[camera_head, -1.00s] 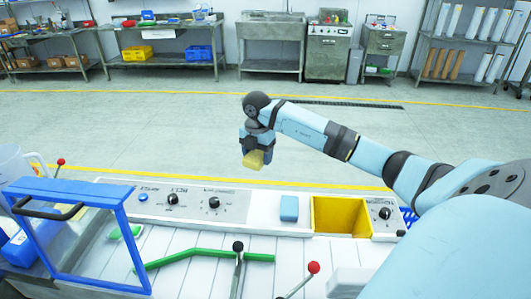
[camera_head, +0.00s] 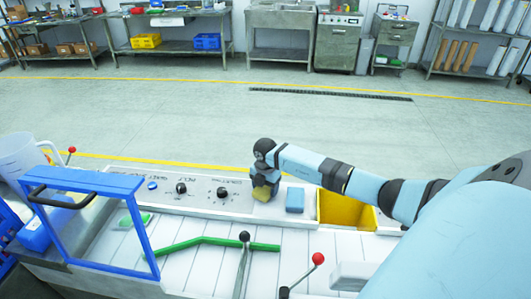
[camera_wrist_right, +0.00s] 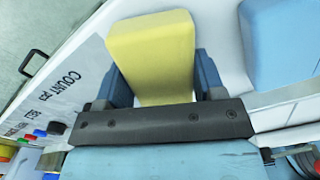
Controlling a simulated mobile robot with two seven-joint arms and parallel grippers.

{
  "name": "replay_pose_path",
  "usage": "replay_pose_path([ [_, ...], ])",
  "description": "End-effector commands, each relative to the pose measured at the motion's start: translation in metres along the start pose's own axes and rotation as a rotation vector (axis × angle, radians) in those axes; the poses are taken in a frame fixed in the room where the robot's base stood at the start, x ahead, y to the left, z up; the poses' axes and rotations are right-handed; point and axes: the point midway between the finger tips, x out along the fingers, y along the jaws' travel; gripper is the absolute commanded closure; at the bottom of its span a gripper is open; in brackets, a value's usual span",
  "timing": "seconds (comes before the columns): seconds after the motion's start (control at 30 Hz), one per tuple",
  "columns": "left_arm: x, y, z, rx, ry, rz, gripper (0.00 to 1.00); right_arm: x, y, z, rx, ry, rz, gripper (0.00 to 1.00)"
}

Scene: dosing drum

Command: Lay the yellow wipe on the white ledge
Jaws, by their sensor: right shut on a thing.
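The yellow wipe (camera_head: 261,192) is a small block held between the fingers of my right gripper (camera_head: 264,187). In the right wrist view the wipe (camera_wrist_right: 152,60) sticks out past the two blue-grey fingers. The white ledge (camera_head: 236,205) runs along the back of the machine, and the wipe is low over it or at its surface; I cannot tell whether they touch. A blue block (camera_head: 295,200) sits on the ledge just right of the gripper, and part of it shows in the right wrist view (camera_wrist_right: 283,40). My left gripper is not in view.
A yellow bin (camera_head: 345,211) is set in the ledge right of the blue block. Knobs (camera_head: 222,192) stand to the left. A blue frame (camera_head: 95,225), a green rail (camera_head: 205,243) and a red-tipped lever (camera_head: 318,259) stand nearer.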

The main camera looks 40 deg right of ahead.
Motion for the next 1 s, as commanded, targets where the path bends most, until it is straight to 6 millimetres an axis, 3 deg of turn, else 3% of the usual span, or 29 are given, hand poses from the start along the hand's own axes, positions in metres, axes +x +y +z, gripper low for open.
replay_pose_path([
  [0.37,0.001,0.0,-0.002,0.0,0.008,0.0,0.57,0.005,0.0,0.001,0.0,-0.001,0.0,0.59],
  [0.4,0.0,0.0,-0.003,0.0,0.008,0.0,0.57,0.004,0.0,0.001,0.0,-0.001,0.0,0.3],
  [0.5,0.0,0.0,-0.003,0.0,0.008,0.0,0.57,0.004,0.0,0.001,0.0,-0.001,0.0,0.12],
  [0.77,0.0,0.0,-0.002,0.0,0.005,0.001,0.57,0.003,0.0,0.001,0.001,-0.001,0.001,0.12],
  [1.0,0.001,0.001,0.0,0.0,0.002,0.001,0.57,-0.026,0.001,0.002,0.0,-0.004,0.004,0.12],
])
